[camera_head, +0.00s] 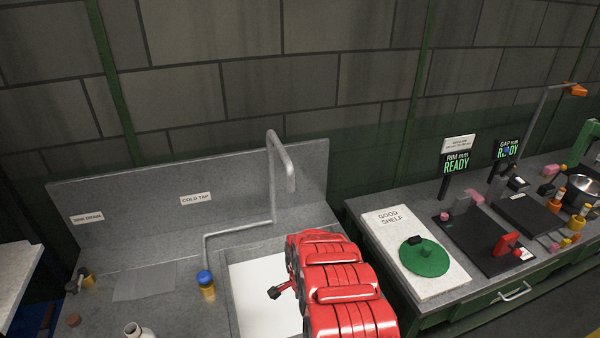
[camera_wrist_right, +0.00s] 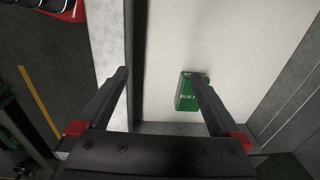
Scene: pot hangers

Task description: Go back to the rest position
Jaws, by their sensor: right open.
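My right gripper (camera_wrist_right: 158,75) is open in the right wrist view, with its two dark fingers spread wide and nothing between them. A green block with white lettering (camera_wrist_right: 186,94) shows beside and partly behind its right finger, over a pale surface (camera_wrist_right: 235,45). I cannot tell whether the finger touches the block. In the head view a red ribbed arm of mine reaches over the white panel (camera_head: 250,300) in the sink area and hides part of it. My left gripper is in neither view.
A grey sink unit has a tall bent tap (camera_head: 278,170) and a blue-capped yellow bottle (camera_head: 206,287) left of the panel. At right, a white board marked GOOD SHELF (camera_head: 385,238) holds a green lid (camera_head: 425,259). Gauges with READY signs (camera_head: 456,168) stand beyond.

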